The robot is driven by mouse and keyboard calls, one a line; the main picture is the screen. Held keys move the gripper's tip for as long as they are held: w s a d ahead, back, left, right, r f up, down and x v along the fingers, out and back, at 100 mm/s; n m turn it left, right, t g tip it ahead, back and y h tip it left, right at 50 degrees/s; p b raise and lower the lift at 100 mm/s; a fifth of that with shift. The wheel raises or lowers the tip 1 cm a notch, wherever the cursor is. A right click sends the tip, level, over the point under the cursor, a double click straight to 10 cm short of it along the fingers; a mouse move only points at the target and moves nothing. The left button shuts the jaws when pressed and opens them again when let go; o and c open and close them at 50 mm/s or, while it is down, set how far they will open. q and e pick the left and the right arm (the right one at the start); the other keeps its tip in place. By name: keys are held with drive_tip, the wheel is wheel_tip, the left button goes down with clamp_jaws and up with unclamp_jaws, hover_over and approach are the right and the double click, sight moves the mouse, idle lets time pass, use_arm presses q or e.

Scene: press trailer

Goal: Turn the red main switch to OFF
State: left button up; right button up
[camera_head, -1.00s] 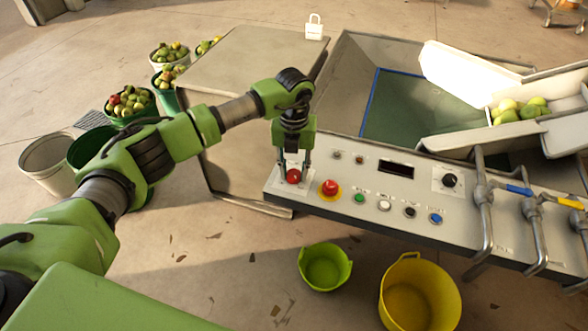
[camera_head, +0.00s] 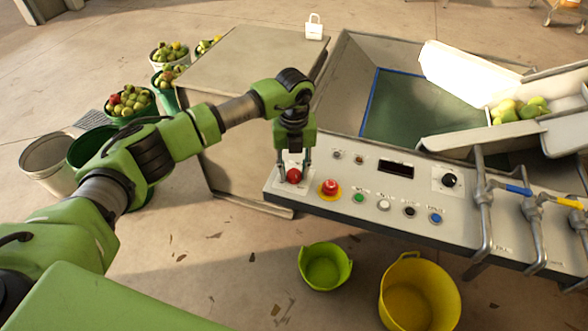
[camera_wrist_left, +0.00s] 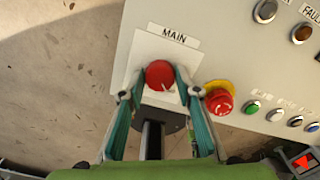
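The red main switch (camera_head: 294,175) is a round knob on a white plate at the left end of the control panel. It also shows in the wrist view (camera_wrist_left: 160,74), below a MAIN label, with a small pale mark at its lower right edge. My left gripper (camera_head: 294,173) points down over the switch, one finger on each side of the knob. The OFF marking cannot be read. My right gripper is not in view.
A red emergency button on a yellow base (camera_head: 330,188) sits just right of the switch. Further right are small buttons, a display (camera_head: 396,168) and a black knob (camera_head: 449,180). Pipes with valves (camera_head: 484,215) stand at the right. Green (camera_head: 325,281) and yellow tubs (camera_head: 449,303) stand below.

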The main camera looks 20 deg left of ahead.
sight(294, 173)
use_arm(q)
drive_tip(key=shift+o, duration=0.9)
drive_tip(key=shift+r, duration=0.15)
wheel_tip(294, 173, up, 12)
